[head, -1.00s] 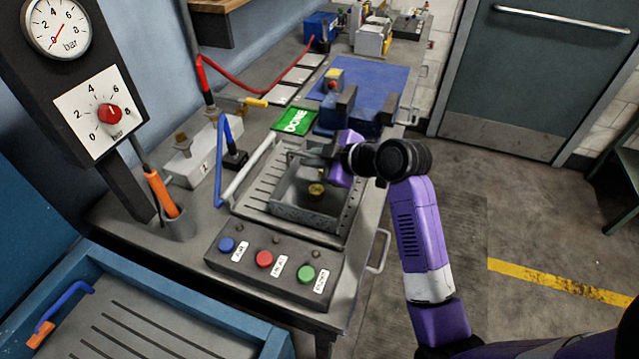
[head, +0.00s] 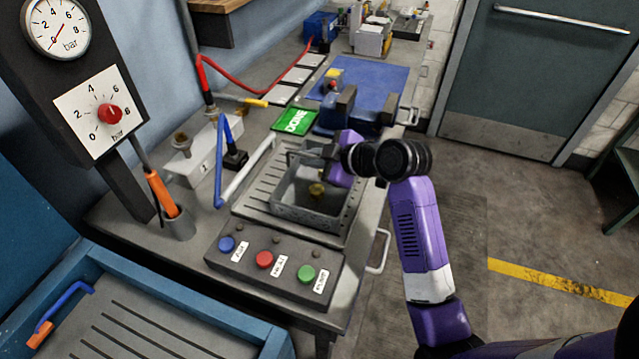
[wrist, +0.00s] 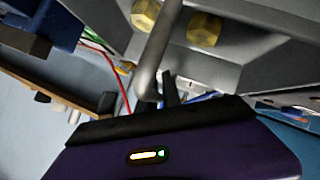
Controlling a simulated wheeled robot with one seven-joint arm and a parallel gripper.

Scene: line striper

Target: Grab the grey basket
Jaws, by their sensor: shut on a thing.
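The grey basket (head: 305,216) is an open metal box at the ribbed drain tray on the bench, behind the button panel. A brass fitting (head: 317,190) lies inside it. My gripper (head: 303,155) is at the basket's far side, shut on its handle. In the wrist view the grey handle bar (wrist: 160,45) runs down to my dark jaw, with the basket's grey wall (wrist: 225,65) close behind and brass fittings (wrist: 203,29) showing. I cannot tell whether the basket touches the tray.
The button panel (head: 255,275) stands in front, with blue, red and green buttons. A green DONE card (head: 295,121) and a blue vise (head: 350,115) are behind. A blue-rimmed bin (head: 185,305) is at front left. The floor on the right is clear.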

